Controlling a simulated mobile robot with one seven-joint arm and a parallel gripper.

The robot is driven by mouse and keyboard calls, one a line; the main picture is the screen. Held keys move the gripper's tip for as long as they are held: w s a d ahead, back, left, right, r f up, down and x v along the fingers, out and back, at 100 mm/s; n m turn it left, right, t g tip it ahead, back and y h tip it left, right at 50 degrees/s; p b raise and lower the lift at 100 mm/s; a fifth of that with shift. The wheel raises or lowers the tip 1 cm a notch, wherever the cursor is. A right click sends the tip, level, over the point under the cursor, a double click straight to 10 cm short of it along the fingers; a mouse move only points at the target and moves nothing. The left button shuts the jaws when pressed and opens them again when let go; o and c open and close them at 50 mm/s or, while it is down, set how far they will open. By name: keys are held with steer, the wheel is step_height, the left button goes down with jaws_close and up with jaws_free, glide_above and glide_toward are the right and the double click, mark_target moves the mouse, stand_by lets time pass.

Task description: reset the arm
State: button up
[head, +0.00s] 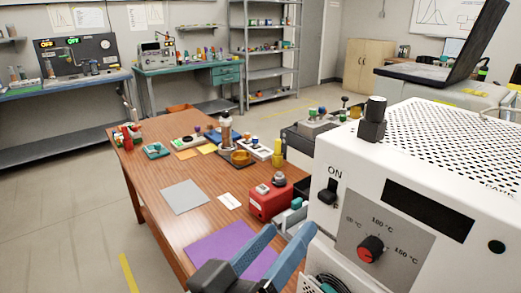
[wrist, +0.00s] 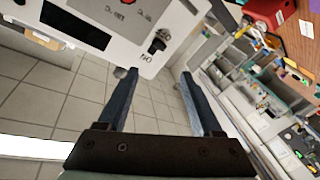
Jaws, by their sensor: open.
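My gripper (head: 288,231) shows at the bottom of the head view, its two blue fingers apart and nothing visible between them. It is beside the left side of the white oven-like machine (head: 335,158), in front of the wooden table (head: 150,185). In the wrist view, my gripper (wrist: 158,74) is open and empty, with floor tiles behind the fingers. The machine's front panel (wrist: 130,38) appears upside down beyond the left fingertip. I cannot tell whether that finger touches the machine.
A purple sheet (head: 225,248), a grey sheet (head: 184,197) and a red device (head: 270,200) are on the wooden table, with several small items farther back. Workbenches (head: 190,70) and a metal shelf (head: 265,62) stand at the back. Floor at left (head: 50,210) is clear.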

steer(key=s+a+r+t+y+p, duration=0.1)
steer(key=r+t+y+p, duration=0.4)
steer(key=r, duration=1.7)
steer(key=s+a+r+t+y+p, duration=0.1)
steer(key=s+r+t+y+p, duration=0.2)
steer(key=r+p, duration=0.9)
step_height(320, 180, up, 11)
steer(key=t+y, duration=0.2)
steer(key=t, duration=0.2)
steer(key=shift+a+n+t, duration=0.3)
steer(key=shift+a+n, duration=0.05)
steer(key=shift+n, duration=0.05)
steer(key=shift+s, duration=0.1)
